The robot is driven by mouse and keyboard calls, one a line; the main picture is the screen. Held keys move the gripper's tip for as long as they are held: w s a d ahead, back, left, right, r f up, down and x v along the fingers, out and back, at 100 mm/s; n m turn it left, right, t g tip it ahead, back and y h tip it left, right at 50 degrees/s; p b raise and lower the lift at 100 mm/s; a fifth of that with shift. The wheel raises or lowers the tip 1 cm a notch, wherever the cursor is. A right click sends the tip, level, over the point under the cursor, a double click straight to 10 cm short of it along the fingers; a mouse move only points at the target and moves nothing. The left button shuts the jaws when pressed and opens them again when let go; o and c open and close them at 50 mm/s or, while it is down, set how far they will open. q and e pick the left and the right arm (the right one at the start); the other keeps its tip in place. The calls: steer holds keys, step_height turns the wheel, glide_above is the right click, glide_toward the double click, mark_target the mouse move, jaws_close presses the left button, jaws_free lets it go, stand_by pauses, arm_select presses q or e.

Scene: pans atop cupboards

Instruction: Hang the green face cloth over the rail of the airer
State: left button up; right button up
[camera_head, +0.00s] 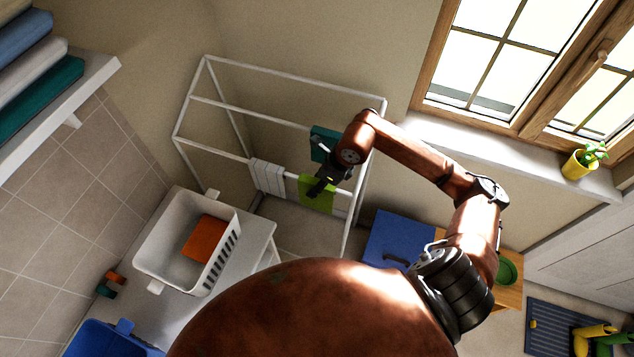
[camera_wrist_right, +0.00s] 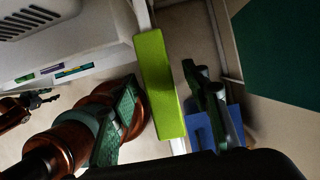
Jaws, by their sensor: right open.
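The green face cloth (camera_head: 318,197) hangs over the front rail of the white airer (camera_head: 282,71), below my right gripper in the head view. In the right wrist view the cloth (camera_wrist_right: 160,88) shows as a lime-green strip between the two fingers. My right gripper (camera_head: 320,187) is open, its fingers (camera_wrist_right: 162,80) apart on either side of the cloth; I cannot tell whether either touches it. A small dark gripper (camera_wrist_right: 36,102), apparently my left one, shows at the left edge of the right wrist view; its jaws are too small to read.
A white cloth (camera_head: 267,178) and a teal cloth (camera_head: 322,143) hang on the airer. A white basket (camera_head: 149,237) holds an orange cloth (camera_head: 206,238) at left. A blue box (camera_head: 399,238) stands at right. A plant pot (camera_head: 579,164) sits on the windowsill.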

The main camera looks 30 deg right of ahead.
steer(key=shift+r, duration=0.1)
steer(key=v, duration=1.1)
steer(key=shift+r, duration=0.4)
steer(key=shift+s+d, duration=0.1)
steer(key=shift+d, duration=0.05)
